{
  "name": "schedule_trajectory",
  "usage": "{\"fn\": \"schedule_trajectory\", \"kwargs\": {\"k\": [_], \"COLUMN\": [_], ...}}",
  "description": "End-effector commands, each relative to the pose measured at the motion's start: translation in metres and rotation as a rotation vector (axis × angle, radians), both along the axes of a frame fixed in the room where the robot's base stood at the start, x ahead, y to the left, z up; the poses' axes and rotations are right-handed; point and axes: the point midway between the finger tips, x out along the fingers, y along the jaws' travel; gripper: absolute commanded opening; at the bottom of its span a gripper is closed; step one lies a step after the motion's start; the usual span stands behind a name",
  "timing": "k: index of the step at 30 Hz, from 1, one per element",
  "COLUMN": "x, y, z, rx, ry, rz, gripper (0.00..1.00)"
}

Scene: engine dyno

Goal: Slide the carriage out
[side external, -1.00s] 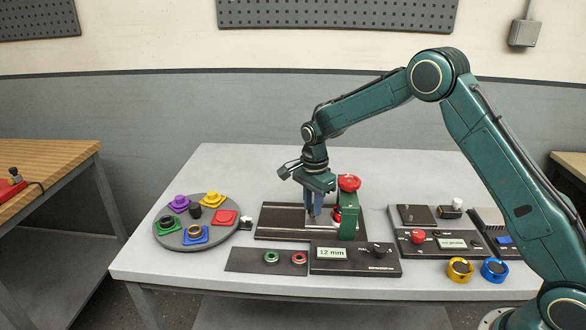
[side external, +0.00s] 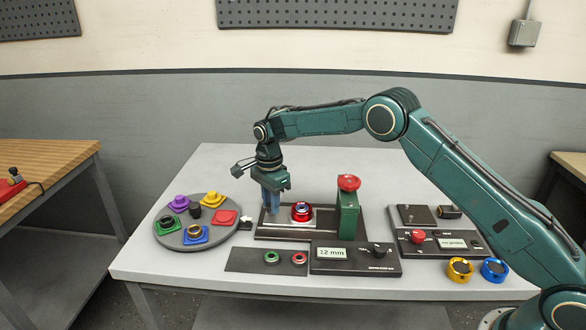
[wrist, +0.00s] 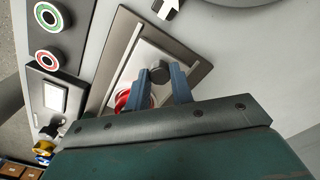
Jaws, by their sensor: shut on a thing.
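The carriage (side external: 296,222) is a pale plate on a dark slide base (side external: 262,236), with a red round part (side external: 302,211) on it. The plate lies left of the green press post (side external: 348,215), clear of it. My gripper (side external: 271,210) points down at the carriage's left end, its blue fingers shut. In the wrist view my gripper (wrist: 161,76) is shut on a dark knob (wrist: 160,70) at the carriage's end. The red part (wrist: 122,99) shows partly beside a finger, and my gripper body hides the rest of the carriage.
A round grey turntable (side external: 188,242) with several coloured pieces stands at the left. A control panel reading 12 mm (side external: 332,254) and a strip with two ringed buttons (side external: 270,257) lie in front. A red mushroom button (side external: 348,182) tops the post. The back of the table is clear.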

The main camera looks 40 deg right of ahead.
Motion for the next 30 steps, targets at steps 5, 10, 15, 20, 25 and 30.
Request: {"fn": "schedule_trajectory", "kwargs": {"k": [5, 10, 15, 20, 25, 30], "x": [0.006, 0.0069, 0.0072, 0.0063, 0.0056, 0.0054], "y": [0.0053, 0.0068, 0.0079, 0.0068, 0.006, 0.0056], "z": [0.0004, 0.0008, 0.001, 0.0007, 0.0005, 0.004], "rx": [0.0, 0.001, 0.002, 0.001, 0.0, 0.0], "ry": [-0.005, -0.009, -0.01, -0.007, -0.003, -0.002], "rz": [-0.002, 0.0, 0.003, 0.001, 0.0, -0.001], "gripper": [0.0, 0.0, 0.33, 0.45, 0.45, 0.45]}}
